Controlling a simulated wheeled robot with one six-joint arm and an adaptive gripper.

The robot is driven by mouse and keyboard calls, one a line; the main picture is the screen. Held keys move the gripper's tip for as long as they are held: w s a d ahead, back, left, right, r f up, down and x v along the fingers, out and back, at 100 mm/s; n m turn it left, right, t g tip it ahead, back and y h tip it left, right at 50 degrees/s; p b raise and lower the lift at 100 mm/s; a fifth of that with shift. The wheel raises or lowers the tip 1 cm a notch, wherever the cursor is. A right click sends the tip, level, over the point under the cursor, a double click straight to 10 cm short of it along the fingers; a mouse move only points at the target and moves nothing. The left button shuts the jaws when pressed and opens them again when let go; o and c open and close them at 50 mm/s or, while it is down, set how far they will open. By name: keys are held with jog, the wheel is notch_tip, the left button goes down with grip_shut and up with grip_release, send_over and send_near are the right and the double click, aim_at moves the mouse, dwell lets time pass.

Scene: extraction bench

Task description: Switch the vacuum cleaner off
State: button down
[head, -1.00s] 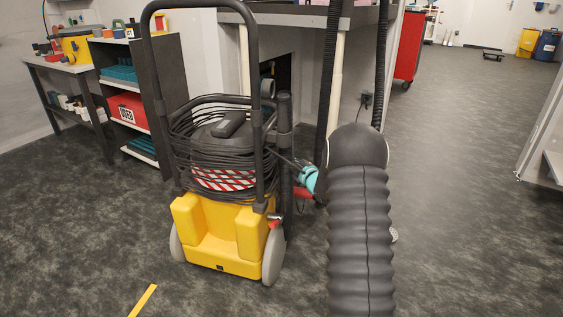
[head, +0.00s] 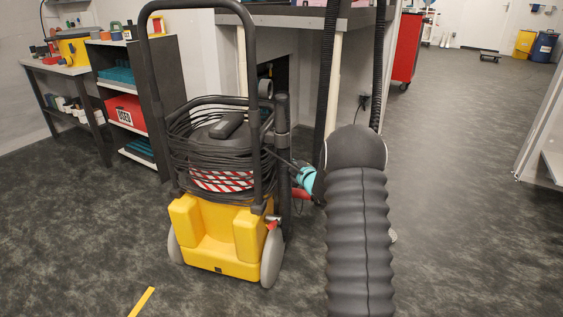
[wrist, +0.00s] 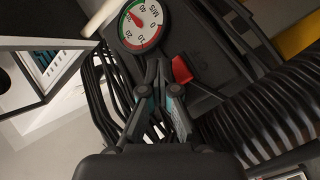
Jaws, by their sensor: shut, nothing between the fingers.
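The vacuum cleaner (head: 216,238) stands upright on the floor, with a yellow base, grey wheels, a tall black handle and black cable wound around its body. In the wrist view, a red switch lever (wrist: 182,70) sits on a dark housing below a round dial (wrist: 141,24). My gripper (wrist: 162,72) is shut and empty, its fingertips close to the left side of the red lever. I cannot tell whether they touch it. In the head view my gripper (head: 308,180) shows only as a teal patch at the cleaner's right side, mostly hidden by my arm.
A ribbed black hose (wrist: 265,110) runs at the right in the wrist view. A bench (head: 285,14) stands behind the cleaner, and a shelf (head: 122,110) with a red box stands left. A red cabinet (head: 407,48) is behind right. The floor in front is clear.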

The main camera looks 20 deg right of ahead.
jog(key=shift+w+a+r, duration=0.2)
jog(key=shift+w+a, duration=0.05)
jog(key=shift+a, duration=0.35)
dwell(0.3)
jog(key=shift+s+d+f+b, duration=0.1)
jog(key=shift+s+f+b, duration=0.05)
jog(key=shift+b, duration=0.5)
jog(key=shift+s, duration=0.1)
jog(key=s+d, duration=0.2)
jog(key=d, duration=0.1)
jog(key=s+d, duration=0.1)
jog(key=shift+d+r, duration=0.35)
jog(key=shift+r, duration=0.05)
jog(key=shift+f, duration=0.1)
dwell(0.4)
